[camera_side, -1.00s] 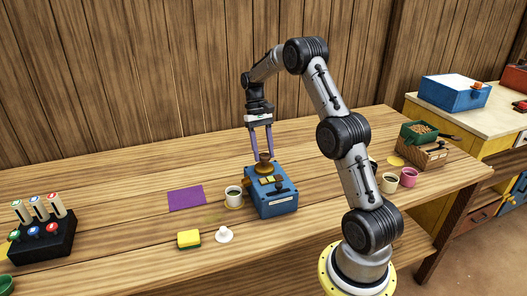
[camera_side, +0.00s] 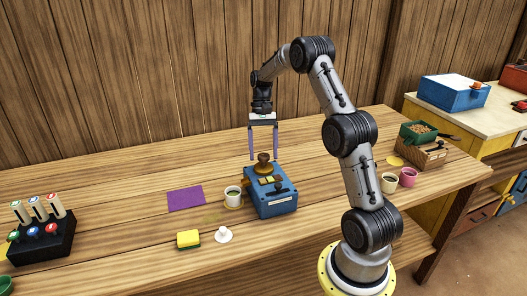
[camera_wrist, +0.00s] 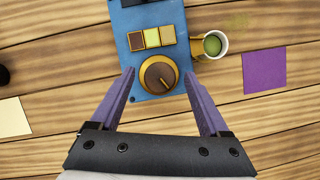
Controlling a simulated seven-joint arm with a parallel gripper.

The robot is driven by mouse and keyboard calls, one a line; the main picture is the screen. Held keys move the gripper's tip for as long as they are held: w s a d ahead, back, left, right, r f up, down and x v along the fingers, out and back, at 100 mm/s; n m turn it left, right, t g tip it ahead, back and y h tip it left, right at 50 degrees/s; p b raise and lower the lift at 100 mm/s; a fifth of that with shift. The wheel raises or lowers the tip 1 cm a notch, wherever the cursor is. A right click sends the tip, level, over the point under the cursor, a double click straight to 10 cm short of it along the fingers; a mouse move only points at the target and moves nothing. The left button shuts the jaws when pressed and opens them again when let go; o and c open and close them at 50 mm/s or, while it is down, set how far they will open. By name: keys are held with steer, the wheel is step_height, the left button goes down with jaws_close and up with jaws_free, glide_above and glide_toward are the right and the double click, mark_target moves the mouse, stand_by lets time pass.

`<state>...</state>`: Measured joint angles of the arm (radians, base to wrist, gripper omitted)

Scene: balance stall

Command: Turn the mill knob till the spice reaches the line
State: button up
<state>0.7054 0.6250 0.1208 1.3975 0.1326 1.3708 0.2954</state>
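The blue mill box (camera_side: 272,203) stands on the wooden table in the side view. My gripper (camera_side: 263,158) has two purple fingers, open, pointing down with the knob between and just below the tips. In the wrist view the fingers are apart on either side of the knob, not touching it. A white cup (camera_side: 233,195) with green contents stands beside the mill. I cannot make out a line in it.
A purple mat (camera_side: 186,198) lies left of the cup. A yellow-green sponge (camera_side: 188,239) and a white knobbed piece (camera_side: 223,235) lie in front. A black rack (camera_side: 42,236) stands far left.

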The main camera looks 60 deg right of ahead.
steer(key=v, duration=1.3)
steer(key=shift+d+r, duration=0.2)
steer(key=shift+r, duration=0.15)
steer(key=shift+w, duration=0.1)
